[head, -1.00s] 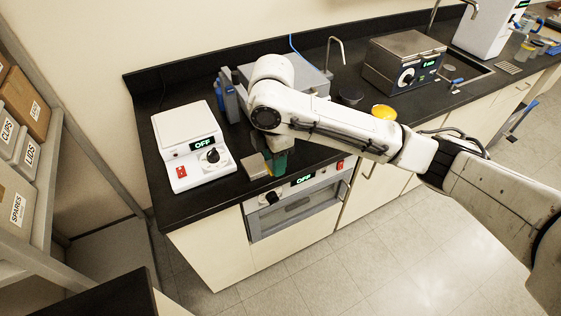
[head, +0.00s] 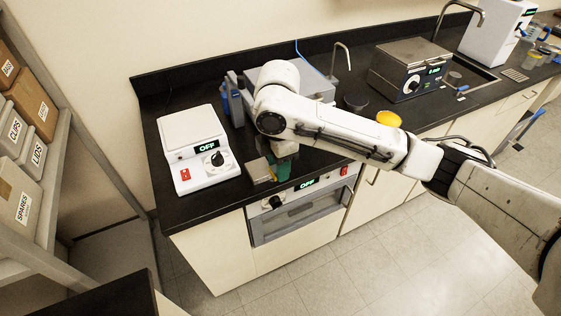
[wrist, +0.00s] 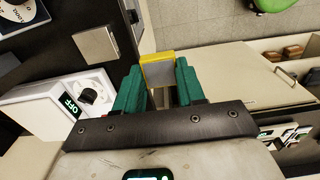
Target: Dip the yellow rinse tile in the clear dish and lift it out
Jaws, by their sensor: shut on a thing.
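My gripper (wrist: 160,76) has green fingers and is shut on the yellow tile (wrist: 158,57), a flat piece with a bright yellow edge seen between the fingertips in the wrist view. In the head view my gripper (head: 282,168) is at the counter's front edge, beside a small grey block and above the built-in unit's front; my arm hides most of it, and the tile cannot be made out there. I cannot make out the clear dish in either view.
A white hotplate-like device (head: 197,150) reading OFF stands left of my gripper. The grey block (head: 258,170) also shows in the wrist view (wrist: 97,43). A yellow rounded thing (head: 389,118), a dark round thing (head: 355,101) and a steel bath (head: 411,66) stand to the right.

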